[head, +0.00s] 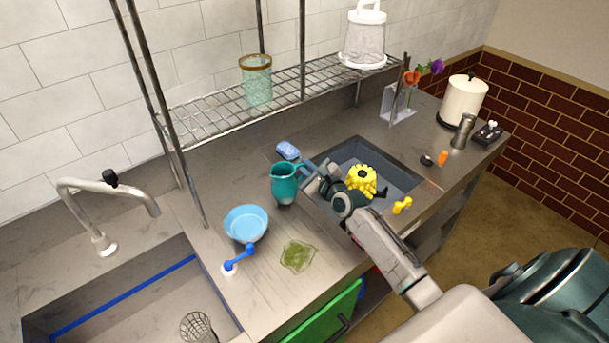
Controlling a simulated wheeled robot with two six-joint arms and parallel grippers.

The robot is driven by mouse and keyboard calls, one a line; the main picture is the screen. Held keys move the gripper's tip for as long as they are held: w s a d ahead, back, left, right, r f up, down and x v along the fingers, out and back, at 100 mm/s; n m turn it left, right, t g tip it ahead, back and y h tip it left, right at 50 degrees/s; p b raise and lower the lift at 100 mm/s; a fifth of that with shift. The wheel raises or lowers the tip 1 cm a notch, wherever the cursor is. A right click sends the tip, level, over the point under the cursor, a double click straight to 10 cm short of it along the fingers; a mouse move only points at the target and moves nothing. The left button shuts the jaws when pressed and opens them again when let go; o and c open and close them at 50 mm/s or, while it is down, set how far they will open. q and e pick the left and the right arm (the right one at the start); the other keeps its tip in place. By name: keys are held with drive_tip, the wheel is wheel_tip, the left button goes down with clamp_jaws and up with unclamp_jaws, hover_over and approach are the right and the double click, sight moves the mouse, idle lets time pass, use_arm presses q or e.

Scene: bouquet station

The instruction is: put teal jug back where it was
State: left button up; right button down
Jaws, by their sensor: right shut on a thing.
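The teal jug (284,184) stands upright at the middle of the counter, left of the grey sunken basin. Its handle side faces right, toward my right gripper (308,176). My right gripper reaches in from the lower right across the basin and is shut on the jug at its handle. The fingertips are small and partly hidden by the wrist. Whether the jug's base touches the counter is hard to tell. My left gripper is not in view.
A light blue bowl (246,224), a green cloth (297,256) and a blue sponge (288,150) lie around the jug. A yellow flower-like thing (361,180) is in the basin (400,157). A wire shelf (215,113) overhangs the back. Bare counter lies left of the jug.

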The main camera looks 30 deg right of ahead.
drive_tip(key=shift+f, duration=0.75)
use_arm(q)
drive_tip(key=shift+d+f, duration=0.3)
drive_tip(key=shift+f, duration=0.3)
use_arm(e)
drive_tip(key=shift+f, duration=0.1)
drive_tip(key=shift+f+b, duration=0.1)
drive_tip(key=shift+b, duration=0.2)
drive_tip(key=c, duration=1.5)
unclamp_jaws()
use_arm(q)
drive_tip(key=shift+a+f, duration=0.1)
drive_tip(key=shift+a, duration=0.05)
